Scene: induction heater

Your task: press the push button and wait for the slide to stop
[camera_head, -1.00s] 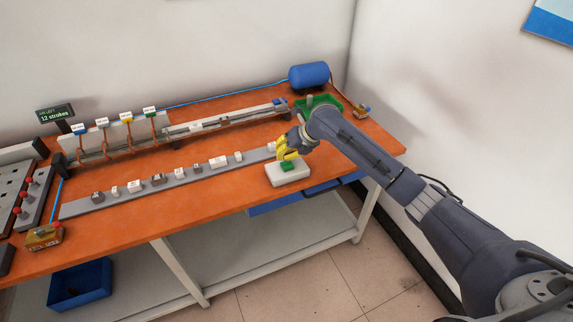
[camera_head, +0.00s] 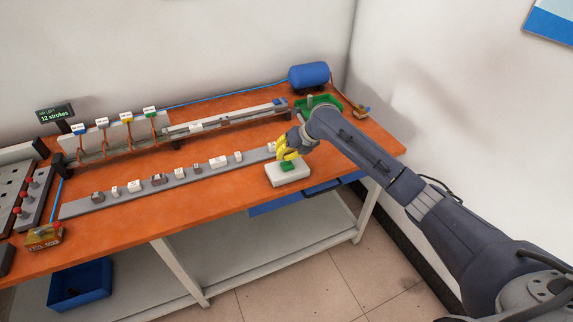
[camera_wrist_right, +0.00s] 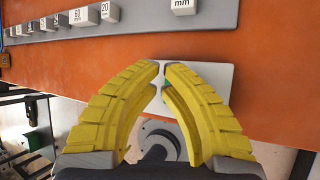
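The push button is a green button (camera_head: 288,167) on a white box (camera_head: 289,180) near the front edge of the orange table. My right gripper (camera_head: 285,157) is just behind and above the button, fingers pointing down. In the right wrist view its yellow fingers (camera_wrist_right: 162,66) almost meet at the tips, with nothing between them. A bit of green shows behind the fingertips, over the white box (camera_wrist_right: 215,82). I cannot tell whether the fingertips touch the button. The slide rail (camera_head: 225,119) runs along the back of the table. My left gripper is out of view.
A grey strip (camera_head: 135,199) with several small labelled blocks lies left of the button box. A blue tank (camera_head: 309,75) and a green tray (camera_head: 328,99) stand at the back right. A small display (camera_head: 55,114) at the back left reads "12 strokes".

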